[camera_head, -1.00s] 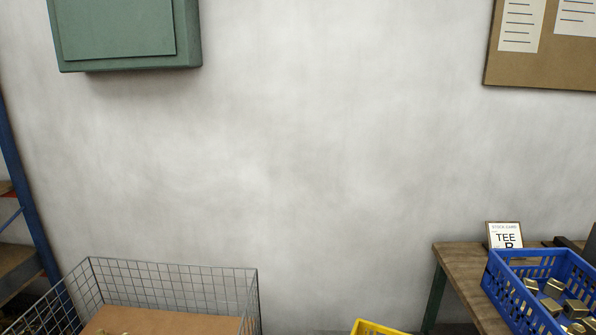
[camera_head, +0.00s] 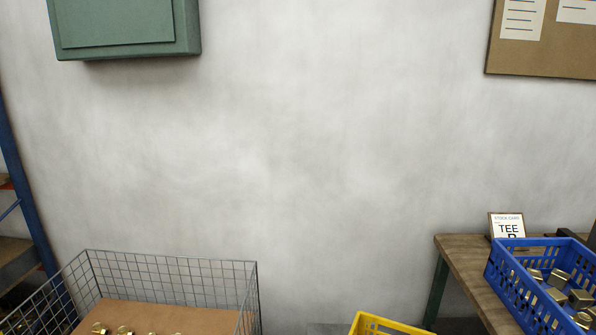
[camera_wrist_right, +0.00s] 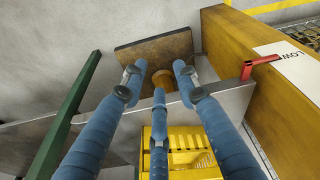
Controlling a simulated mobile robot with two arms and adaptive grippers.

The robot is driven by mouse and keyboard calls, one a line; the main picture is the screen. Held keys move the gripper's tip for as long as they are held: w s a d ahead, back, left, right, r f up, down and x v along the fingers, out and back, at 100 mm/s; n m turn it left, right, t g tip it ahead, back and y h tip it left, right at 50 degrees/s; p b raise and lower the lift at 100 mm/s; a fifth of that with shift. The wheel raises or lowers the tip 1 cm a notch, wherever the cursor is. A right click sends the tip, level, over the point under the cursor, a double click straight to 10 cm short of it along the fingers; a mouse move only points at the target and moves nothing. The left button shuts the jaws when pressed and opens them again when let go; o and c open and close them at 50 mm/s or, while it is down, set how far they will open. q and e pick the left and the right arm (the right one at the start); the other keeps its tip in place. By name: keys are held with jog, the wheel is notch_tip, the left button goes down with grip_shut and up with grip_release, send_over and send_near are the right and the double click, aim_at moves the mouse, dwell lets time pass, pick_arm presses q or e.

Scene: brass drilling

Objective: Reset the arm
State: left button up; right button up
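My right gripper (camera_wrist_right: 160,80) shows in the right wrist view with its blue fingers spread apart. It looks open. A small brownish-yellow round thing (camera_wrist_right: 187,84) shows between and beyond the fingertips, and I see no finger closed on it. My left gripper is in neither view, and no arm of mine shows in the head view.
A wire basket (camera_head: 175,277) with brass parts stands lower left. A blue crate (camera_head: 540,300) of brass parts and a stock card (camera_head: 507,226) stand on a wooden table (camera_head: 470,270). A yellow crate (camera_head: 372,324) is lower middle. A yellow beam (camera_wrist_right: 245,50) flanks my right gripper.

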jog(key=s+d+f+b, duration=0.1)
jog(key=s+f+b, duration=0.1)
jog(key=s+f, duration=0.7)
jog(key=s+d+f+g+b, duration=0.1)
jog(key=s+d+f+b, duration=0.1)
jog(key=s+f, duration=0.8)
notch_tip(320, 180, down, 8)
jog(key=shift+d+r+g+b, duration=0.15)
jog(key=shift+g+b, duration=0.15)
jog(key=shift+b, duration=0.25)
